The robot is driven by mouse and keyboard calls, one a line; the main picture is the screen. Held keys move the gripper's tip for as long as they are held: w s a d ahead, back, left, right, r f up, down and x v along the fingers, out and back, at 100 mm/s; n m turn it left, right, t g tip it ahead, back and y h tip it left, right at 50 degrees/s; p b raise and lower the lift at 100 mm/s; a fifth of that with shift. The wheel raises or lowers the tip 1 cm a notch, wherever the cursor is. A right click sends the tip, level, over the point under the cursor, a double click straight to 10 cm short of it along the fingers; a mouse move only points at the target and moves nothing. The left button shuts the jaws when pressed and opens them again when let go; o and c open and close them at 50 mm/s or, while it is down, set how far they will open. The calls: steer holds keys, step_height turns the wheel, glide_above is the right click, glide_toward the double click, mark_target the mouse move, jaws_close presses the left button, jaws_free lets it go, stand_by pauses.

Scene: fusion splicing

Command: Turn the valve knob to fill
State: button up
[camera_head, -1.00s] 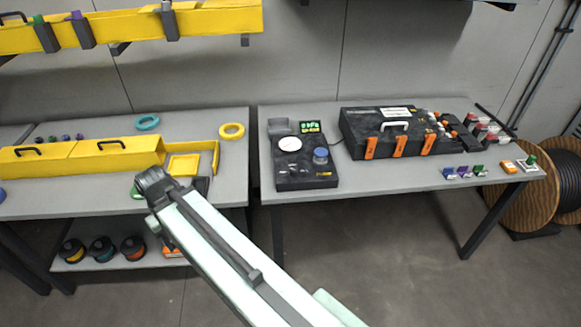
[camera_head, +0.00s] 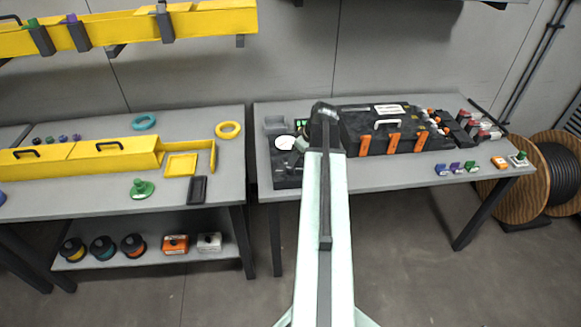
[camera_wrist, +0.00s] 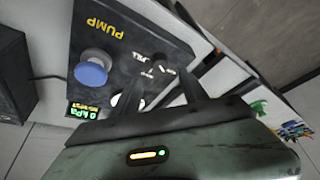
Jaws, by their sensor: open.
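The black pump unit (camera_head: 287,176) stands on the right-hand table, partly hidden by my arm in the head view. In the wrist view its panel (camera_wrist: 115,50) shows a yellow PUMP label, a blue round knob (camera_wrist: 92,70) and a green lit display (camera_wrist: 83,110). White marks, one seemingly reading FILL, surround a dark area near my fingers. The valve knob is hard to pick out there. My gripper (camera_wrist: 160,80) is open over this part of the panel, with dark fingers apart. I cannot tell whether they touch the knob.
A black case (camera_head: 385,133) with orange latches stands just right of my gripper. Small coloured items (camera_head: 456,168) lie along the table's right front. A cable drum stands at far right.

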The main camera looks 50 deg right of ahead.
mark_target(291, 169)
steer(key=b+x, duration=0.6)
steer(key=x, duration=0.1)
steer(key=shift+s+f, duration=0.1)
steer(key=shift+w+f+b, duration=0.25)
steer(key=shift+f+b, duration=0.1)
steer(key=shift+b, duration=0.1)
steer(key=shift+a+r, duration=0.1)
jaws_close()
